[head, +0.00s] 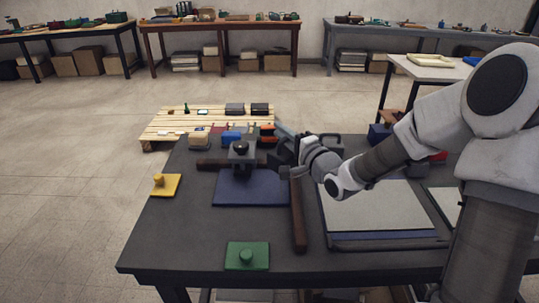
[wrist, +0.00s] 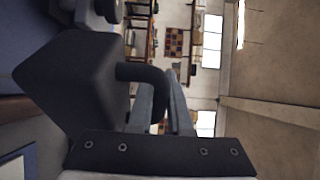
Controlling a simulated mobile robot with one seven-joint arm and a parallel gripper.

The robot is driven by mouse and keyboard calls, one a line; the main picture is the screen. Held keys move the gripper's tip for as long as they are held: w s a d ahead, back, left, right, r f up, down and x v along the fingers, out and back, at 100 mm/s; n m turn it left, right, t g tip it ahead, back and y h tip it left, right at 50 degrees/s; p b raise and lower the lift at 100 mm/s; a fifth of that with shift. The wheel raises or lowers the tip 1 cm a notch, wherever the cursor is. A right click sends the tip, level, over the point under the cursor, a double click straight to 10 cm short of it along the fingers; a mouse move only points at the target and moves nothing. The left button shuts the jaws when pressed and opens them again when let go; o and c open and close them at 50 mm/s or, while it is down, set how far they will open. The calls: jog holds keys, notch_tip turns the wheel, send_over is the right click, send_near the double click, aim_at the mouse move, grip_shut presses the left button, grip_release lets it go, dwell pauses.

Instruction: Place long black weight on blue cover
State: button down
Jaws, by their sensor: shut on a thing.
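The blue cover (head: 250,190) lies flat on the dark table. A dark block-shaped weight with a round black knob (head: 240,150) stands at its back edge. My gripper (head: 287,148) is beyond the cover's back right corner. In the wrist view my fingers (wrist: 162,105) are closed around the bent handle of a large black weight (wrist: 70,80), which fills the left side. In the head view this weight (head: 279,155) is partly hidden by my gripper. I cannot tell whether it touches the table.
A brown bar (head: 298,215) lies right of the blue cover and another (head: 215,163) behind it. A pale cover (head: 375,210) lies to the right. A yellow plate with a knob (head: 165,185) is at left, a green one (head: 246,256) in front. Small items line the back.

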jog(key=shift+s+a+f+b, duration=0.25)
jog(key=shift+a+f+b, duration=0.5)
jog(key=shift+a+f, duration=0.9)
jog(key=shift+s+a+f+b, duration=0.25)
jog(key=shift+a+f+b, duration=0.5)
jog(key=shift+a+f, duration=0.9)
jog(key=shift+s+a+f+b, duration=0.25)
jog(key=shift+a+f+b, duration=0.5)
jog(key=shift+a+f, duration=0.85)
jog(key=shift+f, duration=0.1)
jog(key=c, duration=0.8)
grip_release()
jog(key=shift+s+f, duration=0.1)
jog(key=shift+f, duration=0.05)
jog(key=shift+c, duration=0.2)
